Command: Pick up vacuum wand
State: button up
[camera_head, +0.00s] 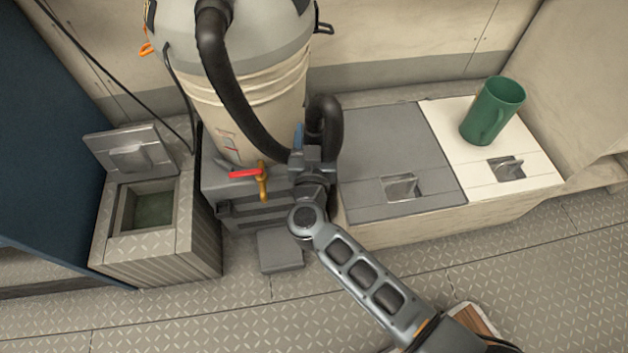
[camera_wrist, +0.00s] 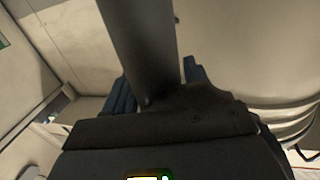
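The vacuum wand (camera_wrist: 142,50) shows in the wrist view as a dark grey tube running up from between the fingers. My gripper (camera_wrist: 160,85) has a blue ridged finger on each side of it, with no clear gap, so it looks shut on the tube. In the head view my gripper (camera_head: 304,150) is in front of the vacuum's drum (camera_head: 262,98), beside the black hose (camera_head: 232,90) and its loop. My wrist and gripper hide much of the wand there.
A grey box with a red lever (camera_head: 244,173) lies under the drum. An open bin (camera_head: 117,222) stands left. The patterned floor (camera_head: 240,315) in front is mostly clear.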

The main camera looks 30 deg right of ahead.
jog(key=c, duration=0.7)
jog(key=shift+r, duration=0.1)
notch_tip(320, 180, up, 28)
jog(key=p, duration=1.5)
